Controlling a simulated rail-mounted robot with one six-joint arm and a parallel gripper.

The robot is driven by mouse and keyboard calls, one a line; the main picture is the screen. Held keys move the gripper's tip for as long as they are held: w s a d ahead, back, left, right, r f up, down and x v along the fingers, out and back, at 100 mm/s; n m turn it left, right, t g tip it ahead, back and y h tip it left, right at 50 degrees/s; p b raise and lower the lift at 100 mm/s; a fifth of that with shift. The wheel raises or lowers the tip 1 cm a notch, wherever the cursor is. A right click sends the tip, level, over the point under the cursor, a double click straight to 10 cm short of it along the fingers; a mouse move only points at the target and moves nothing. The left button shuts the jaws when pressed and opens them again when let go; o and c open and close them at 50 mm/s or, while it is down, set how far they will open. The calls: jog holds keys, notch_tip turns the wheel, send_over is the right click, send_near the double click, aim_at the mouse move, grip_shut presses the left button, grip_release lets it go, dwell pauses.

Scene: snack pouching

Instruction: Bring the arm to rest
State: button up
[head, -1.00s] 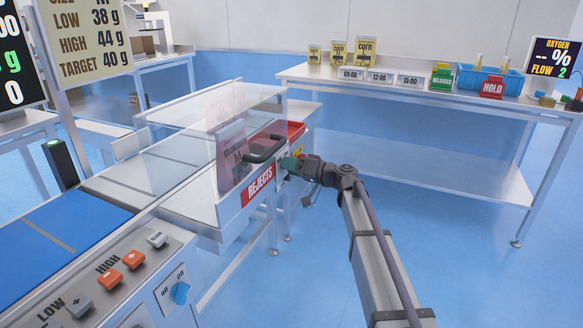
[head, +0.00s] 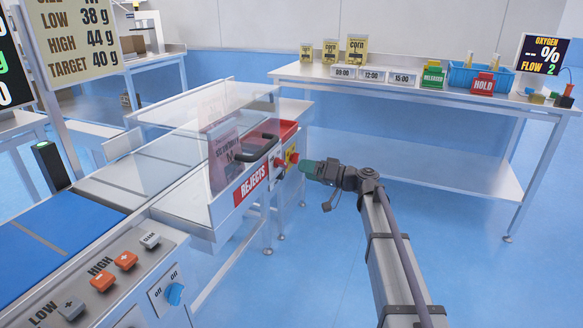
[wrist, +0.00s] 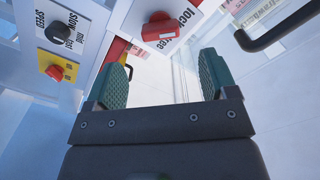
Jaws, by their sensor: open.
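My gripper (wrist: 160,85) is open, with its two green ribbed fingers apart and nothing between them in the wrist view. In the head view my gripper (head: 303,168) is at the right end of the rejects unit, close to a panel with red and yellow knobs. A red knob (wrist: 158,27) on a white plate lettered "lock" and "free" shows ahead of the fingers in the wrist view. My arm reaches in from the lower right, bent at the wrist. Whether the fingertips touch anything is not clear.
The rejects box (head: 251,184) has a black handle (head: 258,148) and clear covers. A conveyor with a blue belt (head: 40,245) is at left. A steel bench (head: 440,97) with pouches, time cards and a blue crate (head: 480,76) stands behind. The floor at right is open.

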jog(key=v, duration=0.2)
jog(key=shift+d, duration=0.25)
jog(key=s+d+f+m+g+h, duration=0.25)
jog(key=s+f+g+h, duration=0.4)
jog(key=s+f, duration=0.7)
jog(key=s+d+f+m+h, duration=0.15)
jog(key=s+d+h, duration=0.35)
jog(key=s, duration=0.5)
jog(key=s+d+f+m+h, duration=0.15)
jog(key=s+d+h, duration=0.3)
jog(key=s, duration=0.55)
notch_tip(320, 180, up, 28)
jog(key=p, duration=2.8)
jog(key=shift+w+a+n+h+p, duration=0.3)
jog(key=shift+w+a+n+p, duration=0.05)
jog(key=shift+a, duration=0.1)
